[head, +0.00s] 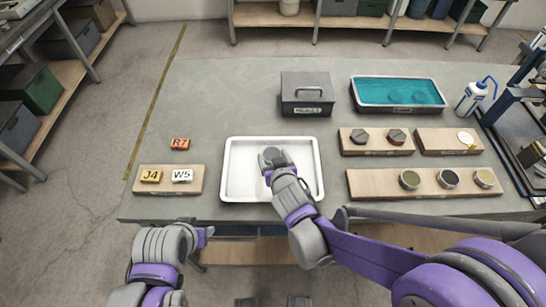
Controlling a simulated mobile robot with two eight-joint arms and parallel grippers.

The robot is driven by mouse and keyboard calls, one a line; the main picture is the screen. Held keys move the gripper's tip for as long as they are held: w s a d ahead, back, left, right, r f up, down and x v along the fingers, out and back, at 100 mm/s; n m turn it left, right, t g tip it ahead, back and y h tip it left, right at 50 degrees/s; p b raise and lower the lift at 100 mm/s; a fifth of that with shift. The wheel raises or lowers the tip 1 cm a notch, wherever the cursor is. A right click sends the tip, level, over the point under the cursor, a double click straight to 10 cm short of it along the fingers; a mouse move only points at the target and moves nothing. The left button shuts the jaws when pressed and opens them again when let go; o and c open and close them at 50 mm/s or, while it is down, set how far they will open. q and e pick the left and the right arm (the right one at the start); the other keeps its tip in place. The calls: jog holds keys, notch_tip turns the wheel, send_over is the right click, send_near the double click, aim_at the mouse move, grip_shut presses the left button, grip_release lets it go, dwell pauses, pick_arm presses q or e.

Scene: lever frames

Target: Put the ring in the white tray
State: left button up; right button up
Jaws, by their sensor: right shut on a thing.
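The white tray (231,170) lies near the front of the grey table, left of its middle. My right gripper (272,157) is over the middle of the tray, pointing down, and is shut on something. The hand hides most of what it holds; I take it to be the ring, as I see no clear ring elsewhere. I cannot tell whether it touches the tray floor. My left gripper (206,236) is low in front of the table's front edge, away from the tray; its jaw opening cannot be made out.
A red R7 tile (180,143) and a board (150,187) with J4 and W5 tiles are left. A grey metal box (306,85) and teal-filled tub (397,80) stand behind. Boards with dark hex pieces (397,136) and round pots (449,178) are right. A squeeze bottle (470,99) stands far right.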

jog(key=shift+f, duration=0.1)
jog(key=o, duration=1.5)
jog(key=shift+r, duration=0.25)
jog(key=p+v, duration=0.2)
jog(key=v, duration=1)
jog(key=s+d+g+h, duration=0.1)
jog(key=d, duration=0.2)
jog(key=s+d+f+m+g+h, duration=0.1)
jog(key=d, duration=0.2)
jog(key=s+d+f+g+h, duration=0.1)
jog(key=d, duration=0.3)
jog(key=shift+d+m, duration=0.15)
jog(key=shift+m, duration=0.25)
jog(key=s+d+g, duration=0.3)
jog(key=s+d, duration=0.1)
jog(key=s, duration=0.4)
jog(key=shift+d+f+m+g, duration=0.3)
jog(key=shift+d, duration=0.1)
jog(key=shift+w, duration=0.1)
